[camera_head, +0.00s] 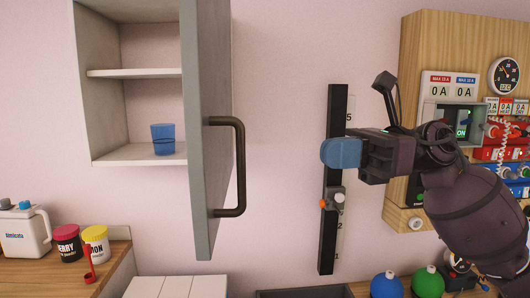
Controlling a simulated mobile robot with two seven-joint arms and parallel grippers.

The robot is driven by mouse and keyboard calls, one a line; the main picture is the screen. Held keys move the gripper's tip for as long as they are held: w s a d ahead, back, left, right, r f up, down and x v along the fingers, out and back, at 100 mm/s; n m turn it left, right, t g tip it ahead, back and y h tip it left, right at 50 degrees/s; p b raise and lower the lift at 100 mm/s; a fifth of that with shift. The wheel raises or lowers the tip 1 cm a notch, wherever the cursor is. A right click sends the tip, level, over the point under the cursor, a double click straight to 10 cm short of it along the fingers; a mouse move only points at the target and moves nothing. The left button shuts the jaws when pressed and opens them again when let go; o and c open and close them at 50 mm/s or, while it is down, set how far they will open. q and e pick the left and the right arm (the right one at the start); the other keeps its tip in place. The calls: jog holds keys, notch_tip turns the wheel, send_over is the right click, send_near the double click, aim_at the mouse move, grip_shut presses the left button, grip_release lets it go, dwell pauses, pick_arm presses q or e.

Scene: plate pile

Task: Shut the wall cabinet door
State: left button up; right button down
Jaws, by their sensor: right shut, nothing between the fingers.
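The wall cabinet (100,90) hangs at the upper left with its inside showing. Its grey door (203,110) stands wide open, swung out toward me on the cabinet's right side. A dark bar handle (240,165) is on the door's right-hand face. My right gripper (326,153) is shut and empty, with blue fingertips pointing left. It is to the right of the handle, clearly apart from it in the picture. My left gripper is not in view.
A blue cup (163,139) stands on the cabinet's bottom shelf. A black vertical rail (328,240) with a slider is on the wall behind my right gripper. A wooden instrument panel (430,50) is at the right. Jars (68,246) and a white jug (24,234) stand at the lower left.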

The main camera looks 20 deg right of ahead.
jog(key=w+a+p, duration=0.1)
jog(key=a+p, duration=0.1)
jog(key=a, duration=0.8)
jog(key=shift+p, duration=0.3)
jog(key=shift+w+a, duration=0.2)
